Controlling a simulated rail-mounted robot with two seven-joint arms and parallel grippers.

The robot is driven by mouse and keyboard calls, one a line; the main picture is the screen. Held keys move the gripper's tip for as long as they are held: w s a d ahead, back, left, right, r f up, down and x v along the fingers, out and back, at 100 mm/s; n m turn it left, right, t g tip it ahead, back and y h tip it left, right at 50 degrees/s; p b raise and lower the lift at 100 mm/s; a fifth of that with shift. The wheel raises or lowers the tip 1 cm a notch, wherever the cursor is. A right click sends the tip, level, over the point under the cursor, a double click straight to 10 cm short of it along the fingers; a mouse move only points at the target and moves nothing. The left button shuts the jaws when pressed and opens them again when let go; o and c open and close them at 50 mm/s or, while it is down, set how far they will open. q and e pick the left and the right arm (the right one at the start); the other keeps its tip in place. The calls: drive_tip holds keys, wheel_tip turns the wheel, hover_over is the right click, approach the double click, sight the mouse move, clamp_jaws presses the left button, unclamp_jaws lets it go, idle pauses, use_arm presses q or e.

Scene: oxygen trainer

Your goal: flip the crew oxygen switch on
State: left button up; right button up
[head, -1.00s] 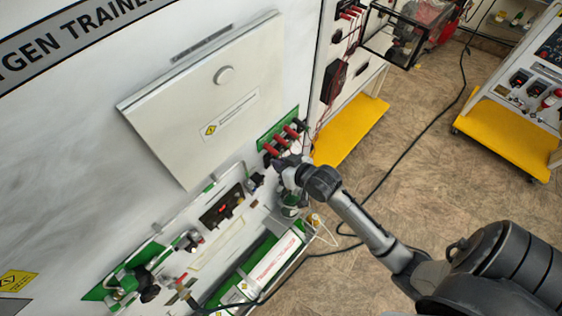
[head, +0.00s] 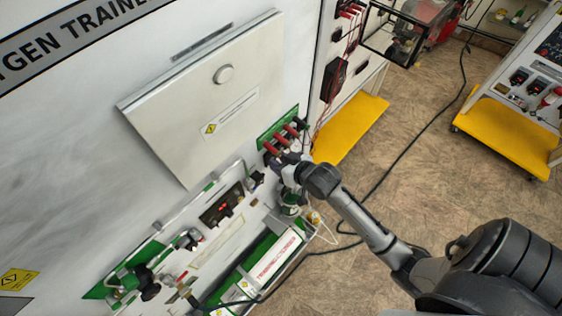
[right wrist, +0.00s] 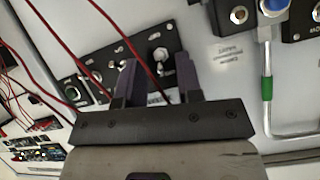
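A silver toggle switch (right wrist: 159,58) on this plate shows just past the fingertips, between the two fingers. I cannot read its label or tell its on or off position, nor whether a finger touches it. My left gripper is not in view.
Red wires (right wrist: 95,62) hang across the wrist view near the fingers. A metal pipe with a green band (right wrist: 267,88) runs at right. A white box (head: 265,262) sits low on the trainer. Yellow bases (head: 350,130) and a black floor cable (head: 405,155) lie to the right.

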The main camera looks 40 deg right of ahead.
drive_tip(key=shift+s, duration=0.1)
drive_tip(key=b+v, duration=0.1)
drive_tip(key=v, duration=1.2)
drive_tip(key=shift+s+r, duration=0.2)
drive_tip(key=shift+s, duration=0.05)
drive_tip(key=shift+d, duration=0.1)
drive_tip(key=s+a+f+n+g, duration=0.3)
drive_tip(key=s+a+f+g, duration=0.5)
drive_tip(key=s+f, duration=0.3)
drive_tip(key=shift+s+f+g+h, duration=0.3)
drive_tip(key=shift+s+f+h, duration=0.1)
drive_tip(key=shift+s, duration=0.15)
